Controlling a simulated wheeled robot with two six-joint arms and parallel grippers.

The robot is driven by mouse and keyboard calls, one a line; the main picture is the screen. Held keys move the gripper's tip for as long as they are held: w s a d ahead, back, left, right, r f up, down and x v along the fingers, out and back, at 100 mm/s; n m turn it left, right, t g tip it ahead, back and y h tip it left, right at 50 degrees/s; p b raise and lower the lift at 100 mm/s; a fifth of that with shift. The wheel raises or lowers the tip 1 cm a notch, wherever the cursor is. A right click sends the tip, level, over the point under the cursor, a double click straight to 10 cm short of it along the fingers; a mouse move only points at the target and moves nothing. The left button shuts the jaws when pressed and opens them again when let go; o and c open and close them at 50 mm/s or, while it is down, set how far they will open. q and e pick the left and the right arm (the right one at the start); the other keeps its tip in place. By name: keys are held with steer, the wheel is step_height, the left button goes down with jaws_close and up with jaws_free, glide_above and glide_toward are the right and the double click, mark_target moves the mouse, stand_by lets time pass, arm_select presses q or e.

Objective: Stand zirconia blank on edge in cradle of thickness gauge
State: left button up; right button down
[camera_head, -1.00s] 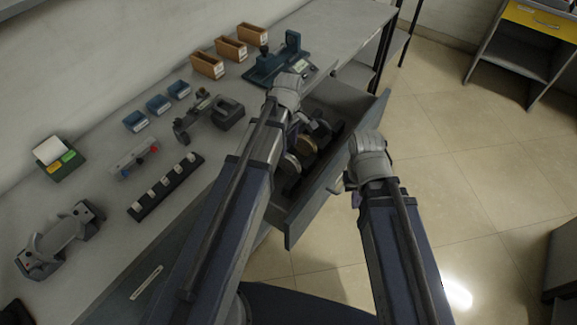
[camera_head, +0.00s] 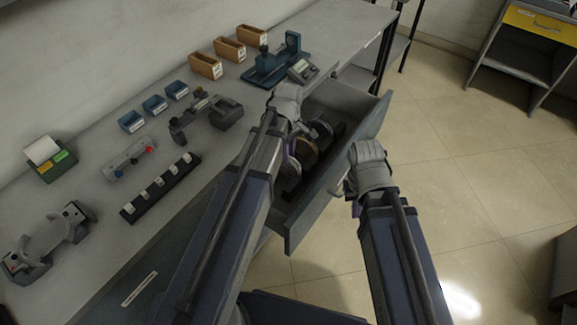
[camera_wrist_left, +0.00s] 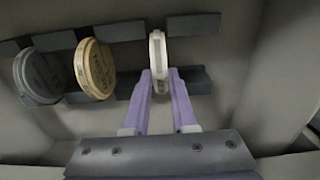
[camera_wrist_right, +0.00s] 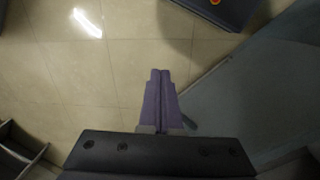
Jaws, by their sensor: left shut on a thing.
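A white zirconia blank (camera_wrist_left: 158,62), a thin disc, stands on edge in a dark slotted rack (camera_wrist_left: 117,32) in the drawer. My left gripper (camera_wrist_left: 160,80) reaches into the drawer and is shut on the lower part of this blank. A tan disc (camera_wrist_left: 95,68) and a grey disc (camera_wrist_left: 40,76) stand on edge to its left in the left wrist view. A teal device with a small display (camera_head: 268,72), which looks like the thickness gauge, stands at the far end of the counter. My right gripper (camera_wrist_right: 160,76) is shut and empty, over the floor outside the drawer.
The open drawer (camera_head: 335,185) juts out from the counter. On the counter are wooden boxes (camera_head: 229,49), small blue boxes (camera_head: 154,105), a grey clamp-like device (camera_head: 205,117), a black strip with white pieces (camera_head: 161,189) and a grey cradle-shaped holder (camera_head: 43,246).

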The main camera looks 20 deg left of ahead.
arm_select(q)
jaws_close()
stand_by(0.7)
stand_by(0.3)
step_height(320, 180, up, 10)
steer(key=p, duration=1)
steer(key=shift+r, duration=0.1)
